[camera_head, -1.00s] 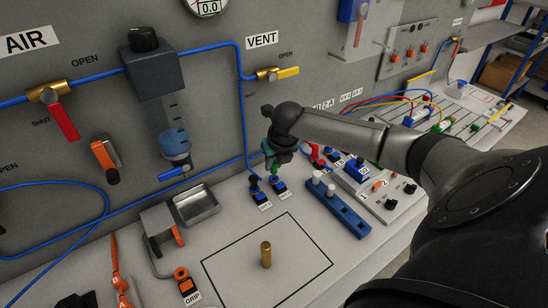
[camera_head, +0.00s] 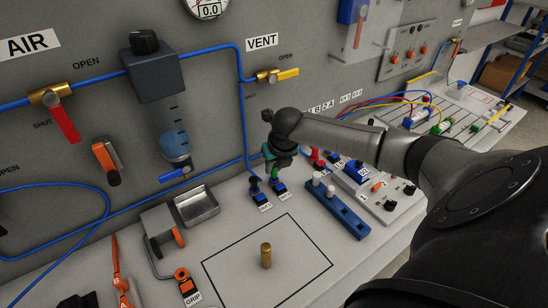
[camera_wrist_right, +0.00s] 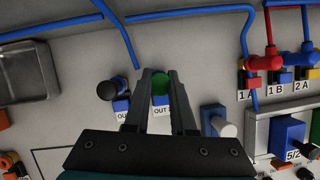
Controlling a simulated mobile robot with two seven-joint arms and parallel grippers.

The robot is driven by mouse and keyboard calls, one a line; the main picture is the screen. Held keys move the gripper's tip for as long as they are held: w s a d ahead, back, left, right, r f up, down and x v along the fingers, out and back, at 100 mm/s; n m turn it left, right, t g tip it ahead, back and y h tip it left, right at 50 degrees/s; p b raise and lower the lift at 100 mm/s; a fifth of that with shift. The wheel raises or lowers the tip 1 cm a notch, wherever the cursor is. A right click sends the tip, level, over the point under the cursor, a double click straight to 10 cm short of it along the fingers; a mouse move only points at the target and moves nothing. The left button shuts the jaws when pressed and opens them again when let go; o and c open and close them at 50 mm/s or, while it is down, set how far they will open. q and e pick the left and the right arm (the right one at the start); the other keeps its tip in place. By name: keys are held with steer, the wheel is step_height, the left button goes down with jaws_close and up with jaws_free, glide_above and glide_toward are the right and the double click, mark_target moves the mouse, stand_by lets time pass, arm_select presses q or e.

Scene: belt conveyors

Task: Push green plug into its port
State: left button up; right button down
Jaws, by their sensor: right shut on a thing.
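The green plug (camera_wrist_right: 160,84) shows between the fingers of my right gripper (camera_wrist_right: 161,78) in the wrist view. The fingers are shut on it. In the head view, my right gripper (camera_head: 276,166) is low over the bench, with a bit of the green plug (camera_head: 275,174) below it. Directly under the plug is a blue port block (camera_head: 279,187), whose label reads "OUT" in the wrist view. The fingers and plug hide the port's mouth, so I cannot tell how deep the plug sits. My left gripper is not clearly seen.
A similar block with a dark plug (camera_head: 254,186) stands just left. A blue rack with white pegs (camera_head: 335,207) and red plugs (camera_head: 317,158) are to the right. A brass peg (camera_head: 266,256) stands in the outlined square. A metal tray (camera_head: 197,206) lies left.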

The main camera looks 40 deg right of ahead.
steer(key=shift+f+p, duration=0.1)
steer(key=shift+p, duration=0.25)
steer(key=shift+f, duration=0.2)
stand_by(0.7)
steer(key=shift+f, duration=0.5)
stand_by(1.0)
steer(key=c, duration=0.7)
jaws_free()
steer(key=shift+o, duration=0.5)
steer(key=o, duration=0.3)
steer(key=shift+r, duration=0.15)
